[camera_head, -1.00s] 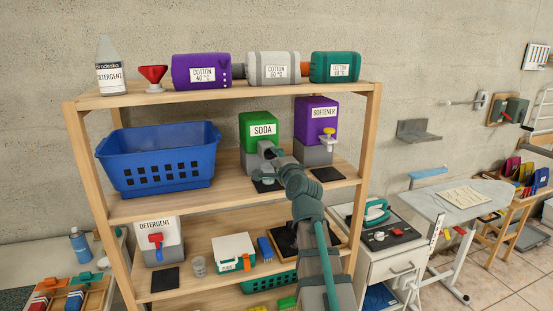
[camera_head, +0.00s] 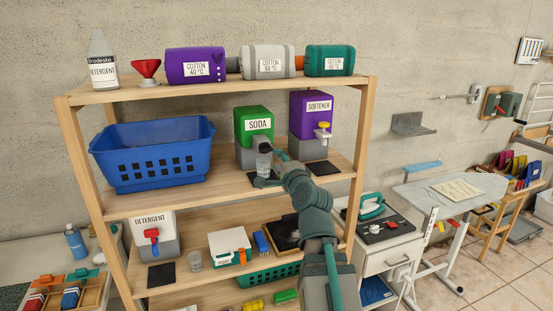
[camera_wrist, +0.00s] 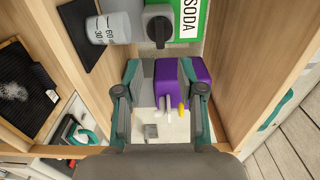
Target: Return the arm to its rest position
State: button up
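My gripper (camera_wrist: 159,78) is open in the wrist view, with its two teal-edged fingers apart and nothing held between them. The purple softener dispenser (camera_wrist: 198,68) shows beyond the fingers. In the head view my gripper (camera_head: 278,160) is at the middle shelf, just right of the clear measuring cup (camera_head: 263,166). The cup stands under the tap of the green soda dispenser (camera_head: 253,122). In the wrist view the cup (camera_wrist: 110,28) is outside the fingers, at upper left. My arm reaches in from the lower right; it hides part of the shelf.
The wooden rack's right post (camera_head: 361,150) stands close to my arm. A blue basket (camera_head: 155,155) is at left on the middle shelf. The softener dispenser (camera_head: 312,112) stands right of the soda. Below are a white box (camera_head: 229,245) and a black tray (camera_head: 285,230).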

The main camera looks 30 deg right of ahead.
dwell(0.4)
jog(key=s+a+f+n+g+y+b, duration=0.1)
jog(key=s+a+f+n+g, duration=0.2)
jog(key=f, duration=1.2)
jog(key=s+a+f+n+g+y, duration=0.1)
jog(key=s+a+f+n+g, duration=0.3)
jog(key=f, duration=1.2)
jog(key=a+f+n+g+y+b, duration=0.15)
jog(key=f+n+g, duration=0.45)
jog(key=f, duration=0.9)
jog(key=s+a+f+n+g, duration=0.2)
jog(key=s+a+f+g, duration=0.15)
jog(key=s+f, duration=0.55)
jog(key=s+a+f+n+g, duration=0.2)
jog(key=s+a+f, duration=0.2)
jog(key=s+f, duration=0.45)
jog(key=s+a+f+n+g+b, duration=0.1)
jog(key=s+a+f+g, duration=0.1)
jog(key=s+f, duration=0.6)
jog(key=s+a+f+n+g+b, duration=0.1)
jog(key=s+a+f+g, duration=0.2)
jog(key=s+f, duration=0.4)
jog(key=s+g, duration=0.1)
jog(key=s, duration=0.4)
jog(key=shift+s+a+f+n+h, duration=0.25)
jog(key=shift+s+f+n+h, duration=0.05)
jog(key=shift+f+n+h, duration=0.1)
